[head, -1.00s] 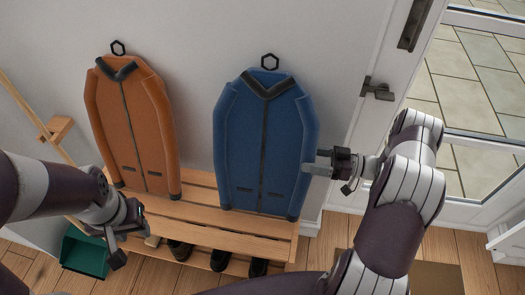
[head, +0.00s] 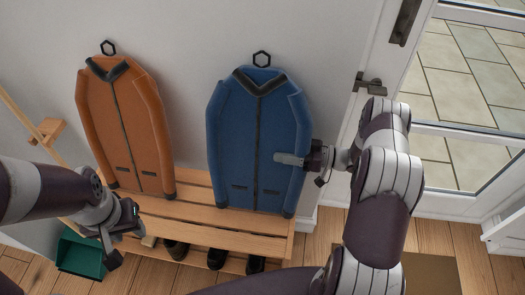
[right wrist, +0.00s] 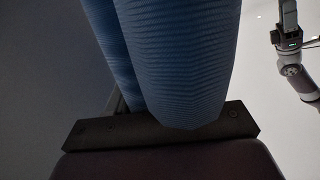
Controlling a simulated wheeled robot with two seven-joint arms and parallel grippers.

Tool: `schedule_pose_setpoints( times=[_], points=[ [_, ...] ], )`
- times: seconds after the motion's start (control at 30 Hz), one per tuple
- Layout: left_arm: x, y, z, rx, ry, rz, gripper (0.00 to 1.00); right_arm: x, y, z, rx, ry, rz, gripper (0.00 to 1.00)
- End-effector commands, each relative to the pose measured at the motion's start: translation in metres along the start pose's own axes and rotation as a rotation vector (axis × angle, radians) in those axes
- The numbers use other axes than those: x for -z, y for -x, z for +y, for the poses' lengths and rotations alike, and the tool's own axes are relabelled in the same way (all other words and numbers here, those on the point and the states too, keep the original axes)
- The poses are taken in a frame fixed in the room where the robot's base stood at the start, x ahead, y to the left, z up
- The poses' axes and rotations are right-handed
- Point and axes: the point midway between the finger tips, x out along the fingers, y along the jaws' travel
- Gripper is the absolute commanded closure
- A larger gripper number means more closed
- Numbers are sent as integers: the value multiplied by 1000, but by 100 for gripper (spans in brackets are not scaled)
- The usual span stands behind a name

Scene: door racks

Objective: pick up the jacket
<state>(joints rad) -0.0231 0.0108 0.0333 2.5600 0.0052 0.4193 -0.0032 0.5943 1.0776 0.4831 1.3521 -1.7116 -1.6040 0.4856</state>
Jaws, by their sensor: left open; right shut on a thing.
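In the right wrist view the blue jacket cloth (right wrist: 175,60) fills the middle, up against the dark gripper body; the fingertips are hidden there. My left gripper (head: 112,250) is open and empty, low at the left in front of the bench, apart from both jackets.
A slatted wooden bench (head: 215,219) stands below the jackets, with dark shoes (head: 216,258) under it. A green dustpan (head: 80,254) and a wooden stick (head: 22,118) are at the left. A white glazed door (head: 392,70) with a dark handle (head: 370,84) is at the right.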

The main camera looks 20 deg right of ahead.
Motion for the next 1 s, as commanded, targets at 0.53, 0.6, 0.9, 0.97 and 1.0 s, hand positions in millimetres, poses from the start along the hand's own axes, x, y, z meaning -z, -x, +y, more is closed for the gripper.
schedule_pose_setpoints(
  times=[0.53,0.6,0.9,0.97,1.0],
  points=[
    [2,13,0,0,0,0,57,58,0,-19,0,3,1,97],
    [2,16,0,0,0,0,57,69,0,-22,0,4,1,97],
    [3,22,0,0,0,0,57,52,0,-88,-1,-6,2,97],
    [3,24,0,0,0,0,57,47,0,-106,-1,-6,3,97],
    [3,25,0,0,0,0,57,44,0,-118,-1,-6,2,97]
  ],
)
